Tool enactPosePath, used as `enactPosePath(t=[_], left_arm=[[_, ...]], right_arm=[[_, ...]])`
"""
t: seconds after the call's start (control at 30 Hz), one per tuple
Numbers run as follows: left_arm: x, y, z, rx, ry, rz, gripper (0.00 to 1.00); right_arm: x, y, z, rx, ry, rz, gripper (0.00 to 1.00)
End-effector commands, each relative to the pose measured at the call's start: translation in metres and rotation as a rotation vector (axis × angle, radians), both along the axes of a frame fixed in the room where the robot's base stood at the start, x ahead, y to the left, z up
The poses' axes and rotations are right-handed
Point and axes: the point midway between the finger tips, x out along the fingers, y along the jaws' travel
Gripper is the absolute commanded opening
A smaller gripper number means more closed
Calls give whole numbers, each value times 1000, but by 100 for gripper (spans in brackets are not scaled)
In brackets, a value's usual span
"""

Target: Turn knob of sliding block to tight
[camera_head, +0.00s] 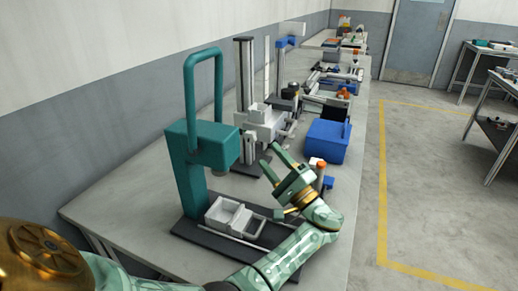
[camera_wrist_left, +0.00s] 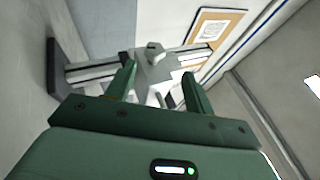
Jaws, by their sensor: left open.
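The pale grey sliding block (camera_head: 262,122) sits low on an upright metal post (camera_head: 244,75) behind the green press. It also shows in the left wrist view (camera_wrist_left: 155,70), beyond my fingers. A small grey part that looks like its knob (camera_wrist_left: 153,48) sticks out of the block there; whether it is tight or loose I cannot tell. My left gripper (camera_head: 272,160) is open and empty, in front of the block and apart from it. In the wrist view the open fingers (camera_wrist_left: 158,76) point toward the block, which shows between them. My right gripper is out of view.
A green press (camera_head: 205,145) with a long handle stands left of my left gripper. A grey tray (camera_head: 236,217) lies at its foot. A blue box (camera_head: 326,141) and an orange-capped bottle (camera_head: 320,172) stand to the right. More equipment fills the bench (camera_head: 120,200) behind.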

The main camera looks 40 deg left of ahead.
Motion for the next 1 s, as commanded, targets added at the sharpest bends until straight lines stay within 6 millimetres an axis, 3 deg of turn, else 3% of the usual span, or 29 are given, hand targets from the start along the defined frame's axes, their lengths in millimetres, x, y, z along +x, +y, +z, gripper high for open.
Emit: enactPosePath(t=[0.2,0.4,1.0], left_arm=[[-7,-57,0,-3,0,-1,53],[-11,-85,1,-2,-1,0,53],[-12,-92,2,0,-2,1,53]], right_arm=[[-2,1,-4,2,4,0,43],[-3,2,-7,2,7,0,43],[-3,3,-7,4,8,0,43]])
